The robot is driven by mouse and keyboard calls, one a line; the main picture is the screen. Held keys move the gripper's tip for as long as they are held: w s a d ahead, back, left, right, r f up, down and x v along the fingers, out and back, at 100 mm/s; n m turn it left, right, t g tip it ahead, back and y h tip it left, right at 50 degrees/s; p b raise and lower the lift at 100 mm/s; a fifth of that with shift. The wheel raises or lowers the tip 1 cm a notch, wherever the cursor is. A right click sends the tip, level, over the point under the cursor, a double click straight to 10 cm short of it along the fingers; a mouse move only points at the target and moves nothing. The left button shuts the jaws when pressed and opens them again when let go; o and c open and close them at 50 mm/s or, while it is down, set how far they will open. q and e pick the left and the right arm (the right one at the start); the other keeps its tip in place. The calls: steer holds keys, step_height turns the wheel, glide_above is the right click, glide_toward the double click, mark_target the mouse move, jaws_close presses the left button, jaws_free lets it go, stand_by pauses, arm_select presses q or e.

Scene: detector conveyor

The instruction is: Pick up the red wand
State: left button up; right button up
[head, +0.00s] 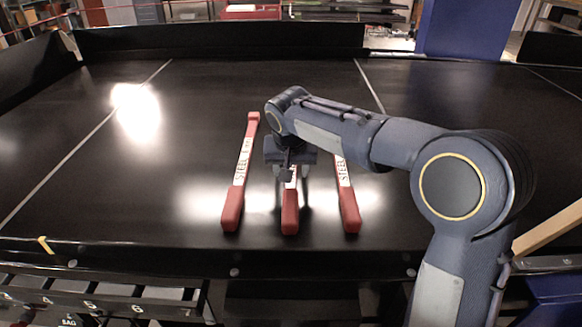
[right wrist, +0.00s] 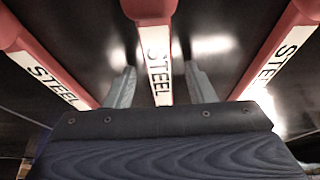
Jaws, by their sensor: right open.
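Three red wands with white labels reading STEEL lie side by side on the black conveyor: a left wand (head: 236,190), a middle wand (head: 290,215) and a right wand (head: 348,205). My right gripper (head: 290,185) is over the middle wand and hides its far part. In the right wrist view the open fingers of my right gripper (right wrist: 160,88) stand one on each side of the middle wand (right wrist: 155,50), apart from it. The left wand or its neighbour shows at each side there. My left gripper is not in view.
The black conveyor surface (head: 100,180) is clear to the left of the wands. A raised black wall (head: 220,42) runs along the back. A numbered rack (head: 100,295) is at the front left, and a blue post (head: 465,30) stands behind.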

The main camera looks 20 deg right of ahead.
jaws_close()
steer(key=shift+r, duration=0.1)
steer(key=shift+r, duration=0.1)
